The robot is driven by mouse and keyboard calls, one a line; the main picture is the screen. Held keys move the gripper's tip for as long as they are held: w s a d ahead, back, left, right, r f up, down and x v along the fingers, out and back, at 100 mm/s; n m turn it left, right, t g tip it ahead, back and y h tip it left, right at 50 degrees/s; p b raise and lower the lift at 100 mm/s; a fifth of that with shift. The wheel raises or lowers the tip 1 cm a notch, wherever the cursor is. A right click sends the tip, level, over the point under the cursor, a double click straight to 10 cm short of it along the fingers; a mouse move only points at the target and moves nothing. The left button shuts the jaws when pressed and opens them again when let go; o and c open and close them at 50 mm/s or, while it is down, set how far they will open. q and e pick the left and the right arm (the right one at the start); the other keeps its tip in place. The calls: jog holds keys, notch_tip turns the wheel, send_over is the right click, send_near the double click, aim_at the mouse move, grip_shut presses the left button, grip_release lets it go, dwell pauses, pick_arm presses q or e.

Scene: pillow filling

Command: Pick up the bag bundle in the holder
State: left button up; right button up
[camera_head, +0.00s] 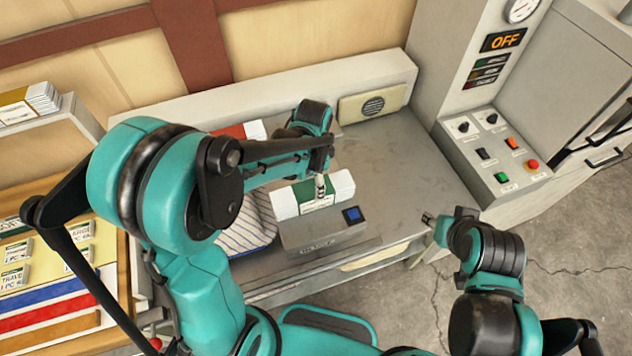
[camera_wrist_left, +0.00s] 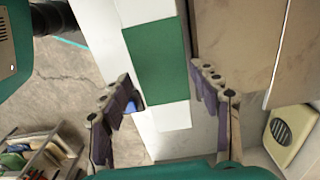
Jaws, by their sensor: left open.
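The bag bundle (camera_head: 286,203) is a white stack with a green band, lying in a grey holder (camera_head: 305,237) that has a blue square on top. My left gripper (camera_head: 321,182) reaches down over the bundle near its green band. In the left wrist view, the open fingers (camera_wrist_left: 165,92) sit apart on either side of the bundle's green band (camera_wrist_left: 153,62); I cannot tell whether they touch it. My left arm hides part of the workbench behind. My right gripper (camera_head: 427,219) is off to the right of the holder, too small to read its opening.
A striped cloth (camera_head: 245,228) lies left of the holder. A speaker (camera_head: 372,103) stands at the bench's back. A control panel (camera_head: 495,160) with buttons and an "OFF" display is at right. Labelled packs (camera_head: 80,232) lie at left. The bench right of the holder is clear.

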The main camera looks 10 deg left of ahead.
pick_arm(q)
notch_tip(320, 180, down, 8)
jog(key=shift+a+r+b, duration=0.15)
jog(key=shift+r+b, duration=0.1)
jog(key=shift+b, duration=0.55)
jog(key=shift+c, duration=0.4)
jog(key=c, duration=1.1)
jog(key=shift+r, duration=0.2)
